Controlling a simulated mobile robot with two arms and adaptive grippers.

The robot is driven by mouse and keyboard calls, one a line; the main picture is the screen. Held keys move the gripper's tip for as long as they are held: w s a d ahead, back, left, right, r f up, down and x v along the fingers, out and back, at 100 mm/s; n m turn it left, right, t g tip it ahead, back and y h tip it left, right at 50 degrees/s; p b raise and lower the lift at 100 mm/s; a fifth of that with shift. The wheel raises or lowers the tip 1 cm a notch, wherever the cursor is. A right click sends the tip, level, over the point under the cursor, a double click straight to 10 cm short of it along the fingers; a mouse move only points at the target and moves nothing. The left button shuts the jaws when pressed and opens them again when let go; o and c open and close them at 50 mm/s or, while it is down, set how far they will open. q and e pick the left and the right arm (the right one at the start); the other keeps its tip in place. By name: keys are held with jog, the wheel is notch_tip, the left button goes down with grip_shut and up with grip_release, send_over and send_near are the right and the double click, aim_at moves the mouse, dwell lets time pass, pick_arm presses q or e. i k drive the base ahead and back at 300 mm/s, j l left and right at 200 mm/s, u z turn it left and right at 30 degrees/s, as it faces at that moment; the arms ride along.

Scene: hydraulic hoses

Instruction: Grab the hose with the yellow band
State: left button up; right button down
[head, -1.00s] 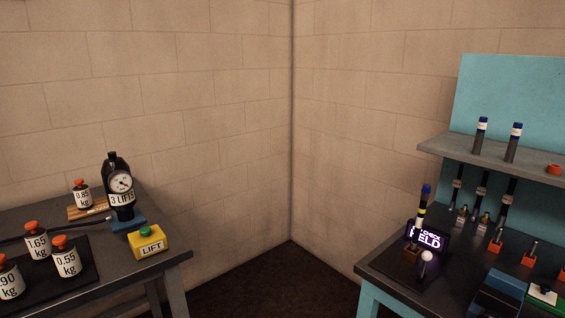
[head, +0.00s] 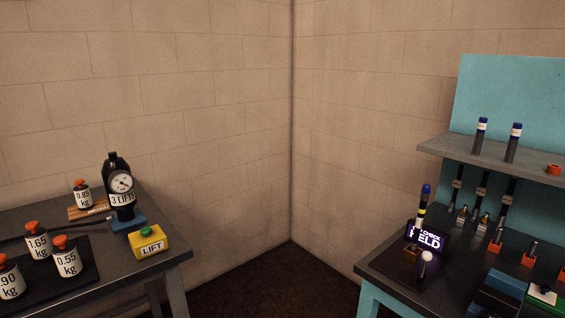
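The hose with the yellow band (head: 422,207) stands nearly upright on the dark right-hand bench, behind a small lit sign ending in "ELD". It has a blue top, a white section and a yellow band; its lower end is hidden by the sign. Other hoses hang below the grey shelf, among them one at the left (head: 457,184), one in the middle (head: 481,187) and one at the right (head: 507,192). I see no yellow band on these. Neither of my grippers shows in the head view.
The grey shelf (head: 480,150) carries two blue-topped pieces. A white-knobbed lever (head: 427,257) stands before the sign (head: 430,239). The left table (head: 110,275) holds several weights, a gauge (head: 121,184) and a yellow LIFT button box (head: 150,243). Open floor (head: 275,285) lies between the benches.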

aim_at(426, 191)
jog(key=j+z, duration=0.2)
jog(key=z, duration=0.2)
jog(key=i+j+z, duration=0.1)
jog(key=z, duration=0.25)
jog(key=j+z, duration=0.25)
jog(key=z, duration=0.15)
